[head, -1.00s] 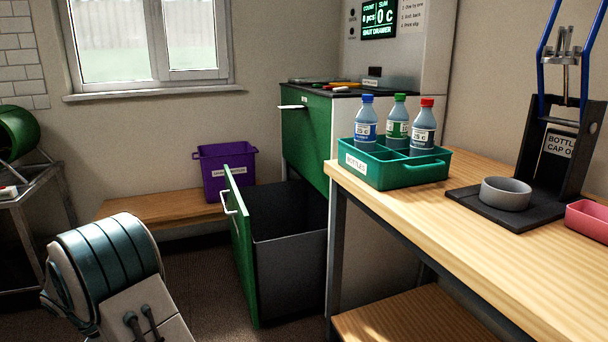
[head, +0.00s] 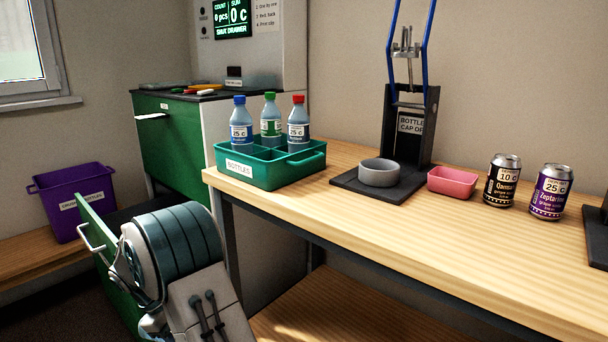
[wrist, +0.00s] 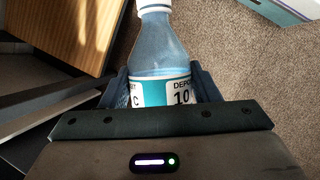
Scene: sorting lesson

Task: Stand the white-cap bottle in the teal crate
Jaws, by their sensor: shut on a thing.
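The white-cap bottle (wrist: 158,48) is in my gripper (wrist: 163,88) in the wrist view. It has clear bluish plastic and a teal and white label reading 10; its white cap is cut by the top edge. The fingers are shut on its label area, one on each side. The bottle's lower part is hidden by the gripper body. The teal crate (head: 283,179), labelled BOTTLES, stands on the wooden bench in the head view. Blue-, green- and red-capped bottles stand in its back compartments. Front compartments look empty. My gripper is outside the head view; only my arm shows, left of the bench.
Right of the crate on the bench (head: 450,235) stand a black cap press (head: 408,140) with a grey ring, a pink tray (head: 452,184) and two cans (head: 502,182). A green drawer (head: 110,250) stands open behind my arm. A purple crate (head: 72,208) is at left.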

